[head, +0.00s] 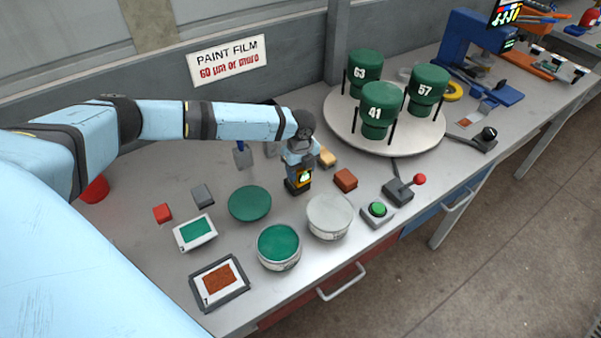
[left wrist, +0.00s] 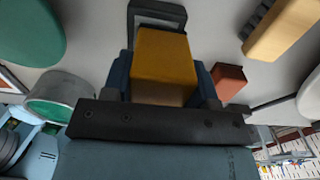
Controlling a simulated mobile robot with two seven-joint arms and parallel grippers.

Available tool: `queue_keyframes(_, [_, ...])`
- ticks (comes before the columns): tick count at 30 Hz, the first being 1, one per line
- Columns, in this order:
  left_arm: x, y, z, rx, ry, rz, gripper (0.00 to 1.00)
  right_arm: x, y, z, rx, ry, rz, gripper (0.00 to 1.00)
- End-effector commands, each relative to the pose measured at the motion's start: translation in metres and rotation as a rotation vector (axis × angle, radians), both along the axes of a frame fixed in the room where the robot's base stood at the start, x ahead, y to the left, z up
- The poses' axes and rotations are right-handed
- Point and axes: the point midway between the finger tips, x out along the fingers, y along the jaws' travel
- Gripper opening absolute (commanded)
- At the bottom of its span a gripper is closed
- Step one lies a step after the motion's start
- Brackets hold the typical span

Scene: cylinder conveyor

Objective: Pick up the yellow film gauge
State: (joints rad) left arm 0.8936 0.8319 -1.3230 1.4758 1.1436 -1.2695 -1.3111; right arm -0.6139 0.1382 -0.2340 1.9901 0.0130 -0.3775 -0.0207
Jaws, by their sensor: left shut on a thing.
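The yellow film gauge (head: 304,177) has a small dark screen with bright digits. In the head view it is upright below my left gripper (head: 300,165), at the middle of the bench. In the left wrist view the yellow gauge body (left wrist: 163,60) sits between the two blue fingers of the left gripper (left wrist: 163,82), which are shut on it. A dark grey frame (left wrist: 157,10) shows just past the gauge's far end. I cannot tell whether the gauge still touches what is beneath it. My right gripper is in neither view.
A red-brown block (head: 345,180) and a tan block (head: 326,157) are close to the right. A green lid (head: 250,203), a grey-white round can (head: 329,215) and a green paint can (head: 279,247) stand in front. A turntable (head: 345,133) with numbered green cups is behind right.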

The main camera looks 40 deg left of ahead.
Motion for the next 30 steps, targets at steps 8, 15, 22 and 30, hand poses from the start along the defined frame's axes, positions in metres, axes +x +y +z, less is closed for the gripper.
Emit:
queue_keyframes(8, [0.000, 0.000, 0.006, 0.000, -0.001, 0.000, 0.23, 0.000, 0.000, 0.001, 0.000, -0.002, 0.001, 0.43])
queue_keyframes(15, [0.001, 0.000, 0.042, -0.001, -0.004, -0.001, 0.23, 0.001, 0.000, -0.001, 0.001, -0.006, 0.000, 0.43])
queue_keyframes(22, [0.001, 0.000, 0.108, 0.000, -0.006, 0.000, 0.23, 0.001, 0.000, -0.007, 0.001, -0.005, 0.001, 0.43])
queue_keyframes(30, [0.001, 0.000, 0.173, 0.000, -0.003, -0.001, 0.23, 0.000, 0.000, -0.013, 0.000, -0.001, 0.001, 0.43])
